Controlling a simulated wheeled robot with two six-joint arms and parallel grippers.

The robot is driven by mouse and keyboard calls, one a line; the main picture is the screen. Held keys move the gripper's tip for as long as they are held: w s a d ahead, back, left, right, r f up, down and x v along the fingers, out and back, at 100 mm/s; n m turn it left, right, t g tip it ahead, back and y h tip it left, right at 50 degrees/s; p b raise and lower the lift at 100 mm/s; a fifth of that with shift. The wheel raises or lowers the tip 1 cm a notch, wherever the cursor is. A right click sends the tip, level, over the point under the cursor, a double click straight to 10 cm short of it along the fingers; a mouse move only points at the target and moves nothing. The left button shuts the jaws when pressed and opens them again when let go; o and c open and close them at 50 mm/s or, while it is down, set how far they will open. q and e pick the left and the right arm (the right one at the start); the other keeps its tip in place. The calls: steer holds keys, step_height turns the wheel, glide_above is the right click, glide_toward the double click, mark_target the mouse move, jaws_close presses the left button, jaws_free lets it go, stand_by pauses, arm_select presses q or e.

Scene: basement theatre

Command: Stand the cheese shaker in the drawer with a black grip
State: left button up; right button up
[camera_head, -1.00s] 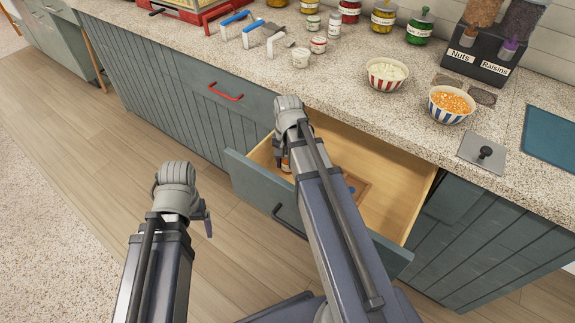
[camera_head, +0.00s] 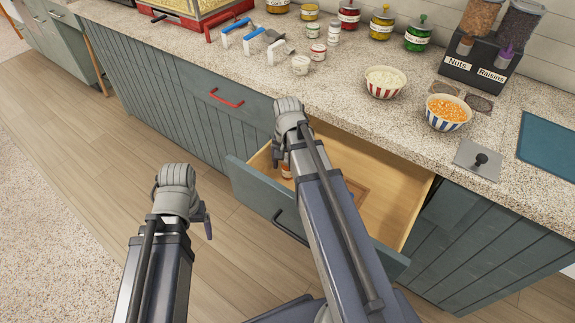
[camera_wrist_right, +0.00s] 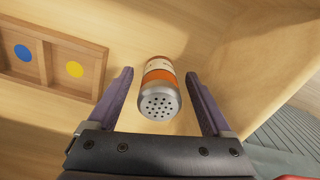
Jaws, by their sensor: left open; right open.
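The open drawer with a black grip (camera_head: 290,228) is pulled out below the counter. The cheese shaker (camera_wrist_right: 160,90), with an orange and white label and a grey perforated lid, is inside it. It looks upright with its lid toward the right wrist camera; its base is hidden. A bit of its orange body shows in the head view (camera_head: 286,171). My right gripper (camera_wrist_right: 158,73) is open, one finger on each side of the shaker, with gaps visible. In the head view my right gripper (camera_head: 281,152) reaches down into the drawer. My left gripper (camera_head: 202,212) is open and empty outside the drawer.
A wooden tray (camera_wrist_right: 45,62) with blue and yellow discs lies in the drawer beside the shaker. A closed drawer with a red grip (camera_head: 227,98) is to the left. Jars, bowls and dispensers stand on the counter (camera_head: 330,92).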

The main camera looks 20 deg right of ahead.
step_height(320, 180, up, 10)
steer(key=p, duration=0.9)
steer(key=shift+r, duration=0.1)
steer(key=shift+c, duration=0.2)
stand_by(0.4)
